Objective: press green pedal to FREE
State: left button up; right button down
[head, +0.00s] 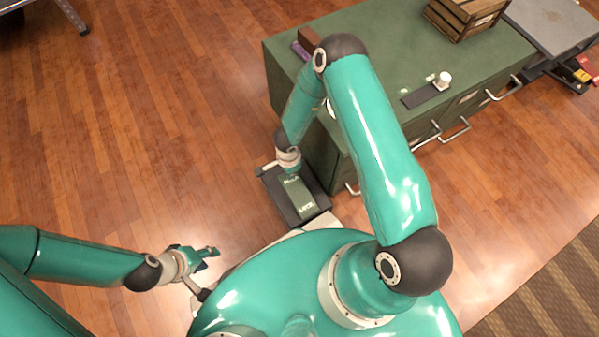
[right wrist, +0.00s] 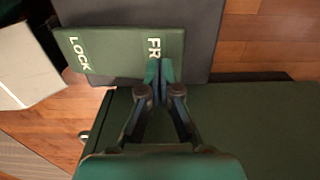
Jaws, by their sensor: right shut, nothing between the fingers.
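The green pedal (head: 299,197) is a flat plate on a dark base on the floor, beside the green cabinet. In the right wrist view the pedal (right wrist: 112,52) reads LOCK at its left end and FR, the rest covered, at its right end. My right gripper (right wrist: 158,72) is shut and empty, its tips over the FR end. I cannot tell whether they touch the plate. In the head view my right wrist stands at the pedal's far end, its fingertips hard to make out. My left gripper (head: 211,252) hangs over the floor left of the pedal; its finger opening is unclear.
The green cabinet (head: 385,45) stands close to the pedal's right, with handles on its front side. A wooden crate (head: 463,18) and a dark strip with a white knob (head: 443,80) are on its top. Floor to the left is clear.

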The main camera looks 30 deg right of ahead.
jog(key=shift+f, duration=0.15)
dwell(0.5)
jog(key=shift+f+b, duration=1.1)
jog(key=shift+f, duration=0.4)
jog(key=shift+r, duration=0.1)
notch_tip(320, 180, up, 9)
jog(key=p, duration=0.9)
